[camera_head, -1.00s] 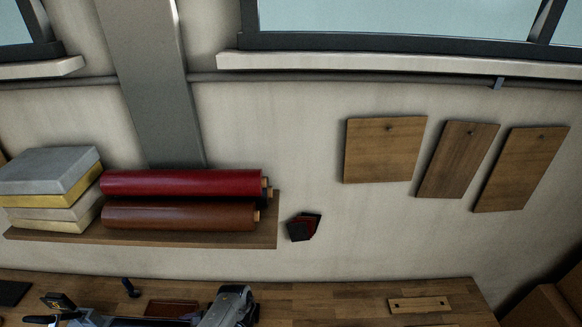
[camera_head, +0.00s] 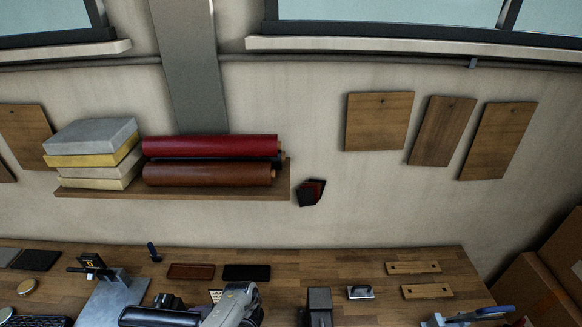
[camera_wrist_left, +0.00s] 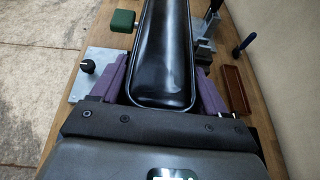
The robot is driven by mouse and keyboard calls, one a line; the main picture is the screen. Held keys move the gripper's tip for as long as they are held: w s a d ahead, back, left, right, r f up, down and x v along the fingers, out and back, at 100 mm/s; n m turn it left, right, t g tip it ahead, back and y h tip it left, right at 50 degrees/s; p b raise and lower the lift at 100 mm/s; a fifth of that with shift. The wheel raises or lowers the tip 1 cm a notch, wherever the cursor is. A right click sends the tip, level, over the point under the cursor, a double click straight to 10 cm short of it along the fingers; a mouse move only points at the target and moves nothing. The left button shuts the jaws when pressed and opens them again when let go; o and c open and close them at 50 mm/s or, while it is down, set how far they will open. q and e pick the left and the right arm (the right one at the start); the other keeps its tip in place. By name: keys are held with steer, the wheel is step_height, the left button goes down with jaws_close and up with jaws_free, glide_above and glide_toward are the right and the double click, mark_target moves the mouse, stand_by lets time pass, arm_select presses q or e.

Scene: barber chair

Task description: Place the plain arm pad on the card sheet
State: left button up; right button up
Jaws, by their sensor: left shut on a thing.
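A long black padded arm pad (camera_wrist_left: 162,60) fills the middle of the left wrist view, pointing away from me. My left gripper (camera_wrist_left: 160,88) is shut on it, with purple fingers along both sides. In the head view the black pad (camera_head: 158,317) shows at the bottom edge, left of my grey left wrist; the fingertips are hidden there. The pad's surface that shows is plain. I cannot pick out the card sheet for certain in either view. My right gripper is not in view.
The wooden bench (camera_head: 330,262) holds a grey-plated tool (camera_head: 112,300), a brown tray (camera_head: 190,271), a black tray (camera_head: 246,272), a dark block (camera_head: 319,305) and wooden strips (camera_head: 413,267). A green block (camera_wrist_left: 122,20) shows in the wrist view.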

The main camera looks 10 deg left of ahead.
arm_select(q)
steer(key=w+d+r+m+t+h+b, duration=0.1)
steer(key=w+d+r+m+t+b, duration=0.2)
steer(key=w+d, duration=0.5)
steer(key=w+d+r+m+t+b, duration=0.15)
steer(key=w+d+m+t, duration=0.35)
steer(key=d, duration=0.5)
steer(key=w+d+r+m+t+h+b, duration=0.35)
steer(key=d+r+m+t+h, duration=0.25)
steer(key=d+r, duration=0.7)
steer(key=s+d+r+m+t+h+b, duration=0.1)
steer(key=s+d+r+m+h+b, duration=0.25)
steer(key=d+r+m+h, duration=0.5)
steer(key=s+d+r+m+g+h+b, duration=0.1)
steer(key=s+d+r+m+h, duration=0.15)
steer(key=s+d+r, duration=0.35)
steer(key=s+d+r+m+g+h+b, duration=0.15)
steer(key=s+d+r+h, duration=0.25)
steer(key=s, duration=0.4)
step_height(320, 180, up, 10)
steer(key=m+p, duration=0.1)
steer(key=p, duration=1)
steer(key=shift+s+r, duration=0.2)
steer(key=shift+s, duration=0.25)
